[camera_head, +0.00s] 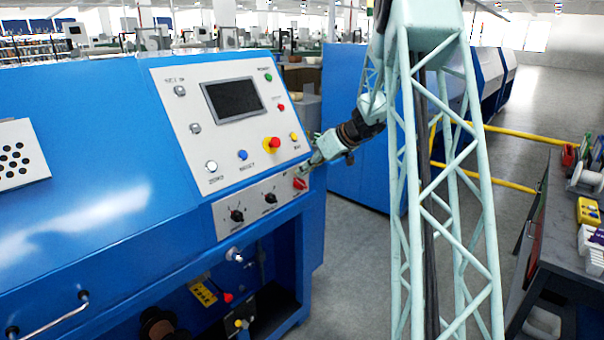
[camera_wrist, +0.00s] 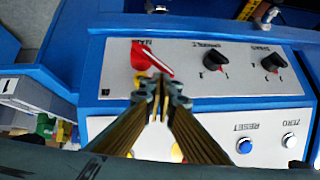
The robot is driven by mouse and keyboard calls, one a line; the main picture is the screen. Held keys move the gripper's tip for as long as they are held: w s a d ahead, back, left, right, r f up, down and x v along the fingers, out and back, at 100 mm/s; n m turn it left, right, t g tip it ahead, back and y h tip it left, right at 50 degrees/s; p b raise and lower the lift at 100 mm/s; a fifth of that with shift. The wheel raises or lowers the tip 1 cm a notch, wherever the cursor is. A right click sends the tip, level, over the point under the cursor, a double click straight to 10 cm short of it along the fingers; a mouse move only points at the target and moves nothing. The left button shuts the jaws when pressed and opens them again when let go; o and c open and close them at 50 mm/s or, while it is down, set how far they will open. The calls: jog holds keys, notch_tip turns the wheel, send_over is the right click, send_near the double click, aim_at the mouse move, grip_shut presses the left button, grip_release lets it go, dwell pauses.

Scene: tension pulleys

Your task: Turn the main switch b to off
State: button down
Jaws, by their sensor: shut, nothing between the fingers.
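The red main switch (camera_head: 299,184) sits at the right end of the lower grey strip on the blue machine's control panel. In the wrist view the red switch (camera_wrist: 142,60) appears beside a MAIN label, upside down, with its pale-edged handle slanting down to the right. My gripper (camera_head: 306,168) reaches in from the right, close to the switch. In the wrist view its fingertips (camera_wrist: 159,90) are together, just below the switch in the picture and overlapping its lower part. I cannot tell whether they touch it.
Two black selector knobs (camera_head: 237,215) (camera_head: 270,198) share the strip. A cluttered workbench (camera_head: 568,235) stands at the right, with open floor between.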

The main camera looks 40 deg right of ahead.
jog(key=shift+r, duration=0.2)
jog(key=w+r+p+v, duration=0.1)
jog(key=w+v, duration=0.1)
jog(key=v, duration=1)
jog(key=shift+s+d+r, duration=0.2)
jog(key=shift+r, duration=0.35)
jog(key=shift+a, duration=0.1)
dwell(0.4)
